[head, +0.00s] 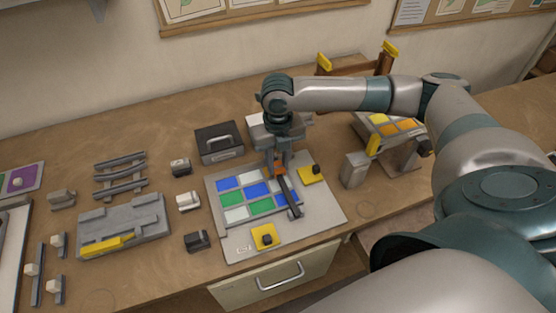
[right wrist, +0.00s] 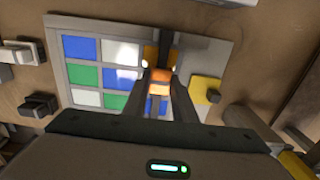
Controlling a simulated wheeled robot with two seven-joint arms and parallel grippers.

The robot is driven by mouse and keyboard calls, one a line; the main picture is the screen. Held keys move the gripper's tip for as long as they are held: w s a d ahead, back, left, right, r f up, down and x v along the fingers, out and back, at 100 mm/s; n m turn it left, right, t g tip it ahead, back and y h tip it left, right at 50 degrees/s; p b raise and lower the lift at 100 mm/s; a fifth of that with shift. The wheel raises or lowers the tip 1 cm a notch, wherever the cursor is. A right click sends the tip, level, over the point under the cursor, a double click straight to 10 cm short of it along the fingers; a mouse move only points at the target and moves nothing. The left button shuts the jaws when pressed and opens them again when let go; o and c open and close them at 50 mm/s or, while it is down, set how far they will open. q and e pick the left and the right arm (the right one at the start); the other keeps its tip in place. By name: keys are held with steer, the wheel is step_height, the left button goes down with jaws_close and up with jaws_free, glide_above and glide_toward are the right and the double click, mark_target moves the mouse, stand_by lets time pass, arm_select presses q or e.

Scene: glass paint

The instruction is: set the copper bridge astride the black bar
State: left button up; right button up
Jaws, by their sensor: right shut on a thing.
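The copper bridge (head: 280,169) is a small orange piece between the fingers of my right gripper (head: 278,162), above the right part of the glass panel. In the right wrist view the copper bridge (right wrist: 159,75) shows between the dark fingertips of the gripper (right wrist: 161,85). The black bar (head: 290,198) runs along the right side of the coloured panes, its near end clear of the gripper. Its far part is hidden by the gripper in the head view. I cannot tell whether the bridge touches the bar. My left gripper is not in view.
The panel of blue, green and white panes (head: 233,199) lies on a pale board (head: 325,207). Yellow blocks with black knobs (head: 266,237) stand on it. A black case (head: 219,143), a grey fixture (head: 123,228) and small clamps are to the left. A grey block (head: 354,170) stands right.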

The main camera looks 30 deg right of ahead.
steer(key=shift+f, duration=0.1)
stand_by(0.3)
steer(key=shift+f, duration=0.8)
steer(key=o, duration=1.1)
steer(key=shift+r+p, duration=3.5)
steer(key=shift+s, duration=0.1)
